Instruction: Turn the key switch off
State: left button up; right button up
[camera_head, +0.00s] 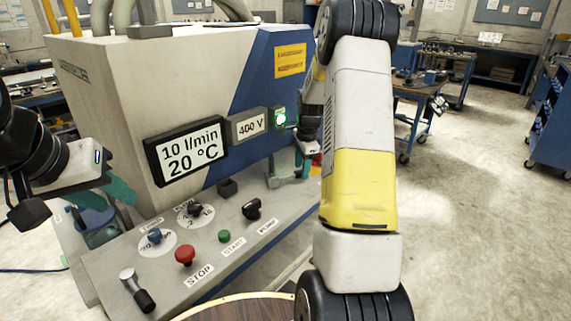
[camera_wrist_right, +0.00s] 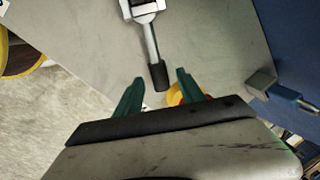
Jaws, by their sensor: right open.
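The control panel (camera_head: 215,245) slopes along the front of the machine. A black switch (camera_head: 252,209) sits above the POWER label; it looks like the key switch, but its key is too small to make out. My right gripper (camera_head: 308,150) is beyond it, at the panel's far right end, partly hidden by my right arm. In the right wrist view my right gripper (camera_wrist_right: 157,92) is open and empty, with green fingers either side of a black-tipped lever's end (camera_wrist_right: 158,76); contact cannot be told. My left gripper (camera_head: 110,212) is at the panel's left, green fingers apart and empty.
The panel carries a red STOP button (camera_head: 185,255), a green START button (camera_head: 224,236), two dial knobs and a black-handled lever (camera_head: 137,290). A green light (camera_head: 280,118) is lit.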

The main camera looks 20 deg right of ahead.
jog(key=shift+w+f, duration=0.15)
jog(key=shift+f, duration=0.6)
grip_shut()
dwell(0.9)
